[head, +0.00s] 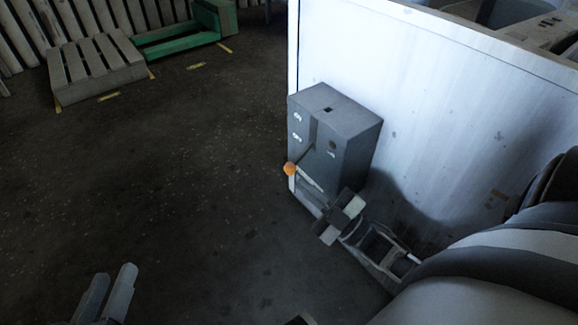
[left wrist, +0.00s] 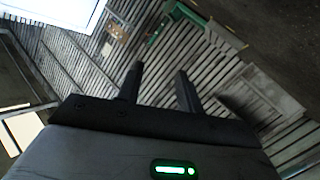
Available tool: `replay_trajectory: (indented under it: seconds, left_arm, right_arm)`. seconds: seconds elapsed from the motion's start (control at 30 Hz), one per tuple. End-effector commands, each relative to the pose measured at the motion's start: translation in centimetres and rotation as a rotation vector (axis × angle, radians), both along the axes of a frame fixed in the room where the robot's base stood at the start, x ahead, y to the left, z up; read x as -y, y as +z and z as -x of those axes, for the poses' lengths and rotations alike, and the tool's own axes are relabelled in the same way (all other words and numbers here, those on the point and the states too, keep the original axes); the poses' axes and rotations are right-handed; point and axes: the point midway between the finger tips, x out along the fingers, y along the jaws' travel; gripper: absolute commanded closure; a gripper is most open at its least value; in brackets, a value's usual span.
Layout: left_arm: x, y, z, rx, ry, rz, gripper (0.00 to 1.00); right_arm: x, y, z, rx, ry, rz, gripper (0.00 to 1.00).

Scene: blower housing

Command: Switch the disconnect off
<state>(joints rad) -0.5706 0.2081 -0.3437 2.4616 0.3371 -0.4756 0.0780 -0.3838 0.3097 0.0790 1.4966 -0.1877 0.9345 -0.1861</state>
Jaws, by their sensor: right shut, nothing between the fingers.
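The disconnect is a dark grey box (head: 345,140) fixed to the near end of the large pale panel in the head view. Its lever (head: 305,155) slants down and left from the box's front to an orange knob (head: 290,168). My right gripper (head: 307,179) is shut and empty, with its narrow fingers pointing up-left and their tips close to the knob. I cannot tell whether they touch it. My left gripper (head: 108,290) is open and empty at the lower left, far from the box; its parted fingers also show in the left wrist view (left wrist: 160,85).
The pale panel (head: 430,110) stands along the right side. A wooden pallet (head: 95,68) and a green frame (head: 180,40) lie at the back left. The dark floor (head: 180,170) between them and the box is clear.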

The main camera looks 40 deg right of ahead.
Motion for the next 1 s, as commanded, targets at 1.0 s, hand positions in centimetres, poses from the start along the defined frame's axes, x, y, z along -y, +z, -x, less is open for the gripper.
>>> replay_trajectory:
  seconds: [1.0]
  left_arm:
    - [-0.5, 1.5, 0.0, -0.014, 0.013, -0.047, 0.64]
  right_arm:
    - [1.2, 2.0, 2.2, 0.002, 0.000, 0.000, 1.00]
